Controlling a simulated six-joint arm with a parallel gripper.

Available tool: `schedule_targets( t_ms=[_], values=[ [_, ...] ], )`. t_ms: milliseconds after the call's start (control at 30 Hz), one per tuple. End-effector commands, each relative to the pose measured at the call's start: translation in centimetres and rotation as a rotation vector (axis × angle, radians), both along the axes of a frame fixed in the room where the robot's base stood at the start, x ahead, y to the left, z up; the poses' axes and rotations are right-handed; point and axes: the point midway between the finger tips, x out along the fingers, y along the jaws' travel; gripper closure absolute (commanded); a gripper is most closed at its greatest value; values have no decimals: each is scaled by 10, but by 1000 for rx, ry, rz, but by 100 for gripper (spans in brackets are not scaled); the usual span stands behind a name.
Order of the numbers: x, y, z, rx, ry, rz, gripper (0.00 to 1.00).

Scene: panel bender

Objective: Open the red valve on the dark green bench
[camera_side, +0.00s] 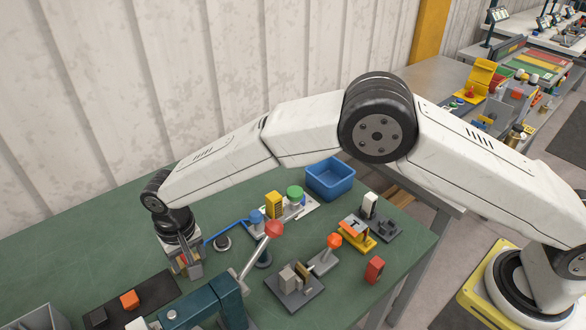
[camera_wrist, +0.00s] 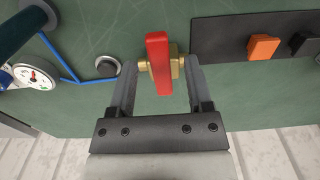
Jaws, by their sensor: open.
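The valve has a red lever handle (camera_wrist: 158,62) over a brass body (camera_wrist: 175,66) on the dark green bench (camera_wrist: 230,105). In the wrist view the handle runs up and down the picture, crosswise to the brass body. My gripper (camera_wrist: 161,68) is open, with one finger on each side of the handle. Gaps show between the fingers and the red handle; whether the fingers touch the brass ends I cannot tell. In the side view my gripper (camera_side: 187,268) points down at the bench and largely hides the valve.
A dark plate with an orange block (camera_side: 129,299) lies close by. A gauge (camera_wrist: 35,76), a blue pipe (camera_wrist: 58,58) and a round black button (camera_wrist: 108,66) are on the other side. A teal machine (camera_side: 205,303) with a red-knobbed lever (camera_side: 274,229) stands near. A blue bin (camera_side: 330,181) is farther back.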

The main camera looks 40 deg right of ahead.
Motion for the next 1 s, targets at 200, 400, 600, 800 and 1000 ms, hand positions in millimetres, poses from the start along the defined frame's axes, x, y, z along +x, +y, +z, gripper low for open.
schedule_targets(
  t_ms=[200,400,600,800,1000],
  values=[
    [0,0,-9,0,0,0,35],
    [0,0,-9,0,0,0,35],
    [0,0,-8,0,0,0,92],
    [0,0,-8,1,-1,0,100],
    [0,0,-8,1,-1,0,100]
  ],
)
